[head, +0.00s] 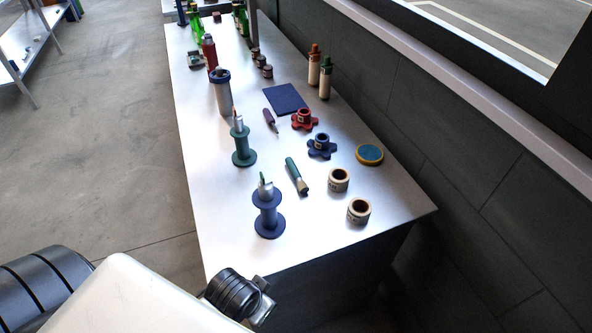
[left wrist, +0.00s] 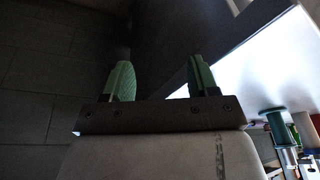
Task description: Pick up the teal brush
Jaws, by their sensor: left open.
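The teal brush (head: 292,169) lies on the metal table in the head view, its pale bristle end toward the front right. It sits between the blue spool and the cream rings, with clear table around it. My left gripper (left wrist: 160,80) is open and empty in the left wrist view, its two green-padded fingers apart. In the head view, the end of my left arm (head: 235,294) is at the bottom, by the table's front edge and well short of the brush; the fingers are hard to make out there. I cannot make out the brush in the left wrist view. My right gripper is not in view.
The blue spool (head: 267,216) and green spool (head: 243,147) stand left of the brush. Two cream rings (head: 339,180) (head: 359,211) are to its right. A blue knob (head: 321,146), red knob (head: 304,119) and purple-handled tool (head: 269,118) lie beyond. A wall runs along the right.

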